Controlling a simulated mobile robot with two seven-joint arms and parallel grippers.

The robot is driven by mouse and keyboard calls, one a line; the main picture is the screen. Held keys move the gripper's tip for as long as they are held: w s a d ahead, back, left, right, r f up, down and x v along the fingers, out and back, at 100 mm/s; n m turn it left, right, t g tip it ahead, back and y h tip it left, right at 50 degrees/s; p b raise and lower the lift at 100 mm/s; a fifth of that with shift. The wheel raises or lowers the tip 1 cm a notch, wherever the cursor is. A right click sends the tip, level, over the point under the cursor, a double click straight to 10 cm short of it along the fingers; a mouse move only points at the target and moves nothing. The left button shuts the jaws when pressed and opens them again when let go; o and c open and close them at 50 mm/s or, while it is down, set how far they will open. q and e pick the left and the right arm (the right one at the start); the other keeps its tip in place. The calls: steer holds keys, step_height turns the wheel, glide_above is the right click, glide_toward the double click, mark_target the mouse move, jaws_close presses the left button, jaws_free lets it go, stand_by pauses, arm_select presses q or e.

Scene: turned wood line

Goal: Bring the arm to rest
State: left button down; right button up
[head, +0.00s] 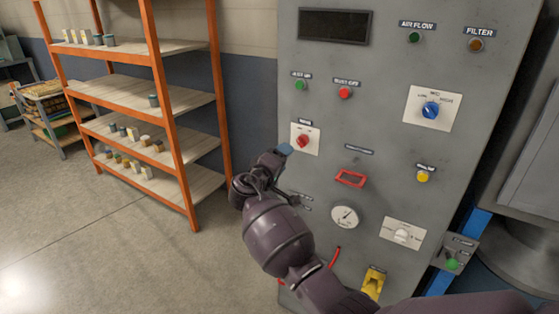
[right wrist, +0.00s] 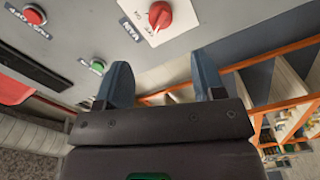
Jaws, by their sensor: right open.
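My right arm reaches up from the bottom of the head view. My right gripper (head: 284,151) is in front of the grey control panel (head: 385,125), just below and left of the red rotary switch (head: 303,140). In the right wrist view my right gripper (right wrist: 168,85) shows two blue-grey fingers spread apart with nothing between them. The red switch (right wrist: 160,15) is beyond the fingertips, and the fingers look apart from it. The switch's handle sits tilted on its white plate. My left gripper is in neither view.
An orange-framed shelf (head: 160,60) with small containers stands left of the panel. The panel also carries a red button (head: 345,93), a blue knob (head: 431,110), a yellow button (head: 422,176) and a gauge (head: 344,217). The floor (head: 110,250) at lower left is clear.

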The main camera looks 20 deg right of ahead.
steer(key=shift+s+a, duration=0.1)
steer(key=shift+a, duration=0.05)
stand_by(0.5)
steer(key=w+a+r+n+t+y, duration=0.2)
steer(key=w+a+t+y, duration=0.15)
steer(key=a+y, duration=0.2)
steer(key=s+f+t+y, duration=0.2)
steer(key=s+f+y, duration=0.5)
steer(key=s, duration=0.1)
steer(key=s+d+f+m+g, duration=0.1)
steer(key=s+d+f, duration=0.1)
steer(key=s+f, duration=0.5)
steer(key=s+d+f+m+g+y, duration=0.1)
steer(key=s+f, duration=0.6)
steer(key=s, duration=0.9)
steer(key=s+d+f+m+g, duration=0.2)
steer(key=s+d+f, duration=0.3)
steer(key=s, duration=0.6)
step_height(320, 180, down, 3)
steer(key=shift+s+r+m+g, duration=0.2)
steer(key=shift+s+m+g, duration=0.1)
steer(key=shift+g, duration=0.35)
